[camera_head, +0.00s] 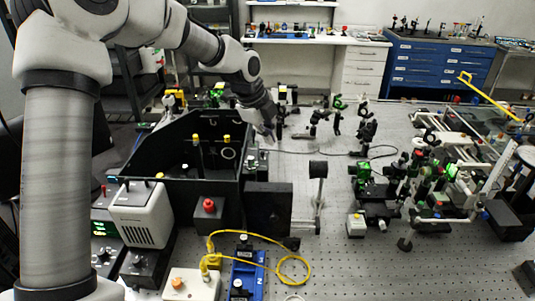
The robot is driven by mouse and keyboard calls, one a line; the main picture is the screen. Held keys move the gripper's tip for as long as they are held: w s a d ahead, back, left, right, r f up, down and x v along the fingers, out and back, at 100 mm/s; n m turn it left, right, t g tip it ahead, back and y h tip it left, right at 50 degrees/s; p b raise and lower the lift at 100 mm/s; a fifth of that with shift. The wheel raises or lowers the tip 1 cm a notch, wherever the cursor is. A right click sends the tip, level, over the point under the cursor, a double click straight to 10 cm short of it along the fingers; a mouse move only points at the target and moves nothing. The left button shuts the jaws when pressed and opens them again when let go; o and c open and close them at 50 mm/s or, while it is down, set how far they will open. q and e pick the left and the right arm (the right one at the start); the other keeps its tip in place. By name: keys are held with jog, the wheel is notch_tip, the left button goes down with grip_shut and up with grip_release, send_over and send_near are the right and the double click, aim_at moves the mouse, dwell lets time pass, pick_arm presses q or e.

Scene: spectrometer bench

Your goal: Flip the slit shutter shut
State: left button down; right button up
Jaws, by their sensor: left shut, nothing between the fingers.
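My left arm comes in from the left and reaches over a black open-topped spectrometer box (135,190). My left gripper (268,138) is shut and empty, pointing down by the box's far right corner. A black square plate (268,212) stands upright at the box's right front. To its right is a small post with a dark head (318,170). I cannot tell for sure which part is the slit shutter, or whether it is open or shut. My right gripper is not in view.
A beige unit (143,214) and a red-knobbed black box (209,213) stand in front of the spectrometer. A yellow cable (275,240) loops over a blue device (243,275). Green-and-black optics (380,195) crowd the right. The perforated bench (345,265) is clear at front centre.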

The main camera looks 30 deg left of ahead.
aim_at(263, 155)
pick_arm(q)
jog(key=w+a+f+p, duration=0.1)
jog(key=f+p, duration=0.1)
jog(key=f, duration=0.1)
jog(key=w+a+f+p, duration=0.1)
jog(key=f+p, duration=0.1)
jog(key=f, duration=0.1)
jog(key=w+a+f+p, duration=0.1)
jog(key=f+p, duration=0.1)
jog(key=f, duration=0.1)
jog(key=shift+w+a, duration=0.2)
jog(key=shift+w, duration=0.15)
jog(key=shift+r, duration=0.1)
jog(key=shift+d, duration=0.2)
jog(key=shift+w, duration=0.1)
